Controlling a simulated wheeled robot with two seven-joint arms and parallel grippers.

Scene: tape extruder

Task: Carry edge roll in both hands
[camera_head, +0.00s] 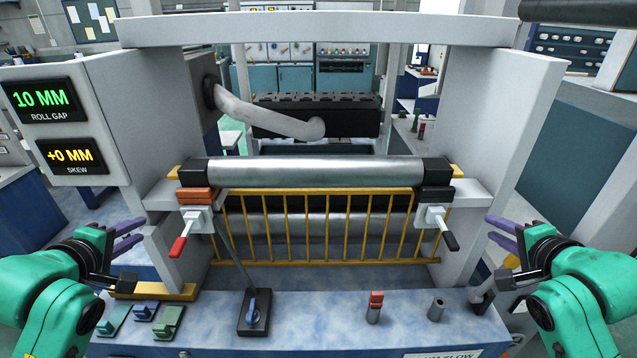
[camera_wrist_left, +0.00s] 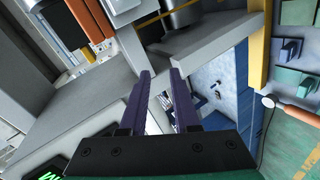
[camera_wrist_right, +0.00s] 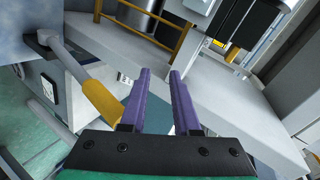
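The edge roll (camera_head: 315,172) is a silver cylinder with black end blocks, lying level across the front of the machine above a yellow guard rail. My left gripper (camera_head: 136,235) is left of the machine, below and apart from the roll's left end. In the left wrist view its purple fingers (camera_wrist_left: 160,100) are parted with nothing between them. My right gripper (camera_head: 493,230) is right of the machine, below and apart from the roll's right end. In the right wrist view its purple fingers (camera_wrist_right: 160,98) are also parted and empty.
A red-handled clamp (camera_head: 178,245) and a black-handled clamp (camera_head: 450,240) hang below the roll's ends. Grey side frames (camera_head: 490,120) flank it. The blue bench (camera_head: 205,320) carries green and blue blocks, a lever and small cylinders. A display reads 10 MM roll gap and +0 MM skew.

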